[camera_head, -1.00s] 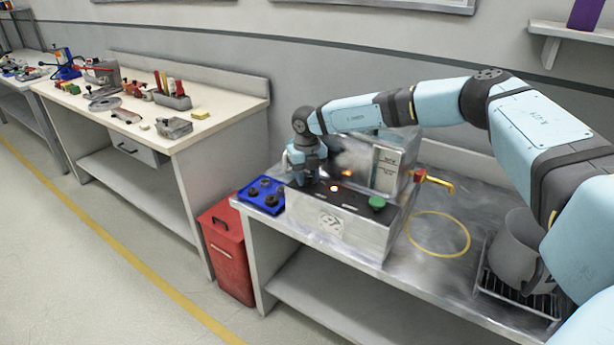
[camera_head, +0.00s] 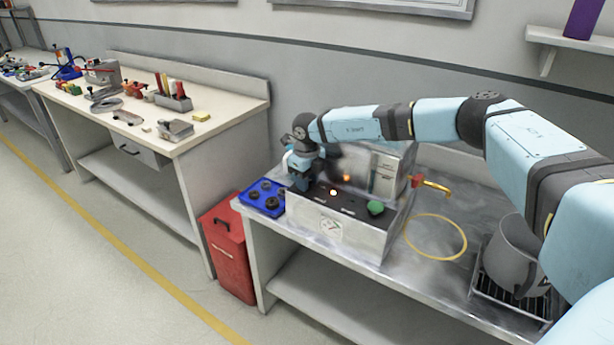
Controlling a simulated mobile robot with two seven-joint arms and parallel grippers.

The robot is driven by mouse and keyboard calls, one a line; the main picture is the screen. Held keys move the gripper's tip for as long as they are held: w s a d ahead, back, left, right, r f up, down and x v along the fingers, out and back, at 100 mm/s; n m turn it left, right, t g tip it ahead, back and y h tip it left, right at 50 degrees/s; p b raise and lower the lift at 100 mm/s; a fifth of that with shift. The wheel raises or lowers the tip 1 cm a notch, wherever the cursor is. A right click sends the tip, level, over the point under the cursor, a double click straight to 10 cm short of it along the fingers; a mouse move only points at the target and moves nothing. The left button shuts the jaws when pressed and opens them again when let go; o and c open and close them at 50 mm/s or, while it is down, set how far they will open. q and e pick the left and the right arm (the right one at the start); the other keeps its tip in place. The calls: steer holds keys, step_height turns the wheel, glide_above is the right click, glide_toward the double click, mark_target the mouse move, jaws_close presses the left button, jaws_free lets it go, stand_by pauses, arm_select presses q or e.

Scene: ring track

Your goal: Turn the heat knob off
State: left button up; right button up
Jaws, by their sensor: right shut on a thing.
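A metal heater box (camera_head: 345,235) stands on the steel bench, with a dark sloped control panel on top. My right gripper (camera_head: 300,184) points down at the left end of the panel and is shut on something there. The heat knob is hidden by the gripper, so its setting cannot be seen. My left gripper is not in view.
A blue tray (camera_head: 262,197) with several dark round parts is just left of the box. A yellow ring (camera_head: 436,237), a brass tap (camera_head: 436,186) and a grey pot (camera_head: 513,256) on a rack are to the right. A red bin (camera_head: 230,250) stands on the floor.

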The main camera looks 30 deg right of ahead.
steer(key=n+p, duration=0.1)
steer(key=n, duration=0.3)
steer(key=shift+n, duration=2.3)
steer(key=o, duration=0.9)
steer(key=shift+o, duration=0.2)
step_height(320, 180, up, 14)
steer(key=shift+p, duration=0.3)
steer(key=shift+f, duration=0.1)
